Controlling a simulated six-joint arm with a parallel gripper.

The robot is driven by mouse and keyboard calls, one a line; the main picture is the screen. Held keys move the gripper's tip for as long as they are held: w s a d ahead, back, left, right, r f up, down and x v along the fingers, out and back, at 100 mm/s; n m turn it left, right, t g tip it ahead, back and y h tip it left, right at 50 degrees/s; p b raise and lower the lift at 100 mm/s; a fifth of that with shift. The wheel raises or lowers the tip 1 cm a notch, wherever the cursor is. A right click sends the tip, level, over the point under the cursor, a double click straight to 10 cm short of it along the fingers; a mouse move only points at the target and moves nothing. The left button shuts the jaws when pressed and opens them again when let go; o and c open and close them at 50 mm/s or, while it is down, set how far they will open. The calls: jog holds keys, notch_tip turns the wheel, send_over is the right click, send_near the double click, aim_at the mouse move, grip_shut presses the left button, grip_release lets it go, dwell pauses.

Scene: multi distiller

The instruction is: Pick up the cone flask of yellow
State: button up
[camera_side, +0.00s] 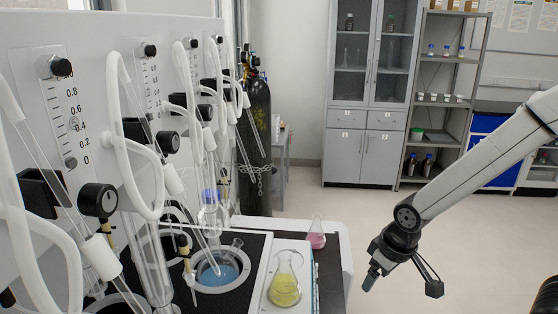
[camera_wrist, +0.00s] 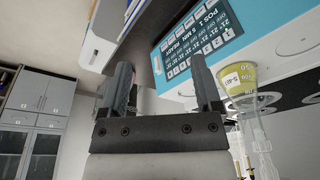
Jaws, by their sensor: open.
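The cone flask of yellow (camera_side: 284,283) stands upright on a white-topped unit in the side view. In the wrist view the flask (camera_wrist: 240,80) shows at the right, outside my fingers, with a label on its glass. My gripper (camera_side: 402,281) is open and empty, to the right of the flask and apart from it, past the bench edge. In the wrist view my gripper's two fingers (camera_wrist: 160,85) are spread with nothing between them.
A cone flask of pink (camera_side: 316,233) stands behind the yellow one. A flask of blue (camera_side: 217,273) sits in a round well to the left. The distiller's tubes and knobs (camera_side: 98,200) crowd the left. A blue display panel (camera_wrist: 195,50) faces my fingers. Free room lies right of the bench.

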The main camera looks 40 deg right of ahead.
jog(key=f+m+g+y, duration=0.1)
jog(key=f+m+g, duration=0.1)
jog(key=m, duration=0.1)
jog(key=m+t+y, duration=0.3)
jog(key=m+y, duration=1.4)
send_near(280, 259)
jog(key=shift+w+a+f, duration=0.1)
jog(key=shift+w+a, duration=0.15)
jog(key=shift+a, duration=0.35)
jog(key=shift+w+a+f, duration=0.1)
jog(key=shift+w+a, duration=0.2)
jog(key=shift+a, duration=0.3)
jog(key=shift+w+a, duration=0.25)
jog(key=shift+a, duration=1.05)
jog(key=shift+w+a, duration=0.25)
jog(key=shift+a, duration=1.05)
jog(key=shift+w+a, duration=0.25)
jog(key=shift+a, duration=1.05)
grip_shut()
